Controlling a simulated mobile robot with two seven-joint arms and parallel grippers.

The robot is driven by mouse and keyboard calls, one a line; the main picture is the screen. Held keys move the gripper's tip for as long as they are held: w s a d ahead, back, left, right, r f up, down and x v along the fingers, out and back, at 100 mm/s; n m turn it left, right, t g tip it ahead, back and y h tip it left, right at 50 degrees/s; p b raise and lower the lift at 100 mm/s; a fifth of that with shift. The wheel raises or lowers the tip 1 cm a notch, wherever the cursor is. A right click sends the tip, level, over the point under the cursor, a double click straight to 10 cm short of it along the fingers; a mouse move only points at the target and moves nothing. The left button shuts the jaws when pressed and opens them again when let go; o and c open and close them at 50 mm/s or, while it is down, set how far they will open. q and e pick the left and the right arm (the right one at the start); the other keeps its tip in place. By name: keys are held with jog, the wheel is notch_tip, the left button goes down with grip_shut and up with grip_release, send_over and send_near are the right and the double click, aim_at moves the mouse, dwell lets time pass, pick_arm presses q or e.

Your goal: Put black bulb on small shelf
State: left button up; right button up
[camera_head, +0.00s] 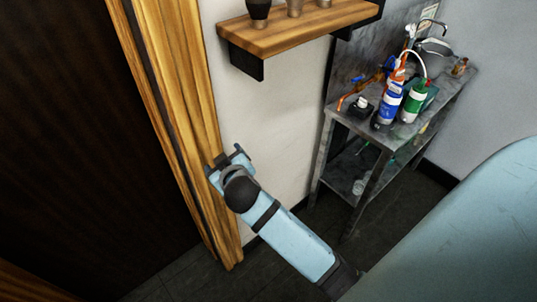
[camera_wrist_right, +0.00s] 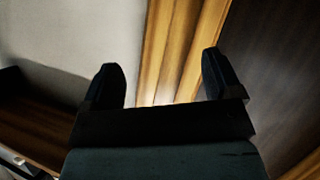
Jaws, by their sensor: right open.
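A small wooden shelf (camera_head: 290,34) is on the white wall at the top of the head view, cut off by the frame edge. A black rounded object (camera_head: 258,9), possibly the black bulb, stands at its left end, its top cut off. My right gripper (camera_head: 226,157) is below and left of the shelf, by the wooden door frame. It is open, and nothing shows between its fingers in the right wrist view (camera_wrist_right: 161,75). My left gripper is not in view.
Two brownish objects (camera_head: 295,8) also stand on the shelf. The wooden door frame (camera_head: 165,110) borders a dark panel at left.

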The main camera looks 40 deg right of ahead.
jog(key=s+a+f+n+g+y, duration=0.1)
jog(key=s+f+y, duration=0.5)
jog(key=s+f, duration=1.3)
jog(key=shift+s+a+g+y, duration=0.3)
jog(key=shift+s+a+g, duration=0.35)
jog(key=shift+s, duration=0.55)
jog(key=shift+n, duration=0.3)
